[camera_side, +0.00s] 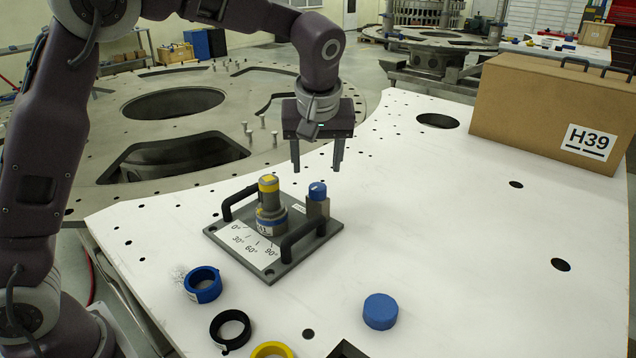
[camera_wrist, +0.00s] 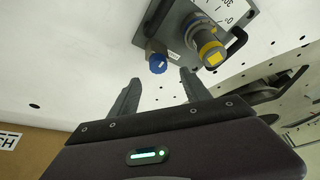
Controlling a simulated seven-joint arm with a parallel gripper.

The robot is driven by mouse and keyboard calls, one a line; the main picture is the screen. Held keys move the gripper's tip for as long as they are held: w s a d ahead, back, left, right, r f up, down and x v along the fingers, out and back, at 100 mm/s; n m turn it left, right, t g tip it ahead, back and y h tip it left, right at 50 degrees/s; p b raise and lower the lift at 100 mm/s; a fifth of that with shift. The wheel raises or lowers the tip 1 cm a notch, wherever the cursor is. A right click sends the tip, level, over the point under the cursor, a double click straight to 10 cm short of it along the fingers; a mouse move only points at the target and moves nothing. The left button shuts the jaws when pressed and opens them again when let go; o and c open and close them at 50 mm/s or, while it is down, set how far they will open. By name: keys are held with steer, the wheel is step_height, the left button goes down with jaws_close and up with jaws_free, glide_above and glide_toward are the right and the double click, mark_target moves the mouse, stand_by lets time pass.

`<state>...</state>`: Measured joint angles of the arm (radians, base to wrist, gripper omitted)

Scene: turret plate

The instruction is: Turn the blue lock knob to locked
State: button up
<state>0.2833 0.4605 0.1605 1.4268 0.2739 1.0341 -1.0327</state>
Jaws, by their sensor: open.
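The blue lock knob (camera_side: 317,191) sits on a grey block at the back right of a grey turret plate (camera_side: 284,270). It also shows in the wrist view (camera_wrist: 157,64). A yellow-topped grey turret with a blue band (camera_side: 270,205) stands upright beside it, to its left. The plate carries a white angle scale with 0°, 30°, 60° and 90° marks. My gripper (camera_side: 319,170) is open and empty, pointing down above and slightly behind the knob, apart from it. In the wrist view the knob lies beyond the two fingertips (camera_wrist: 160,80). I cannot read the knob's lock setting.
Two black handles, left (camera_side: 239,200) and right (camera_side: 302,238), rise from the plate beside the turret. A blue ring (camera_side: 203,285), a black ring (camera_side: 230,329), a yellow ring (camera_side: 271,350) and a blue disc (camera_side: 380,311) lie in front. A cardboard box (camera_side: 530,105) stands back right. The table's right side is mostly clear.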

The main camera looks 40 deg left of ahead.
mark_target(318, 186)
steer(key=x, duration=0.7)
steer(key=shift+w+f, duration=0.25)
steer(key=shift+c, duration=0.5)
jaws_close()
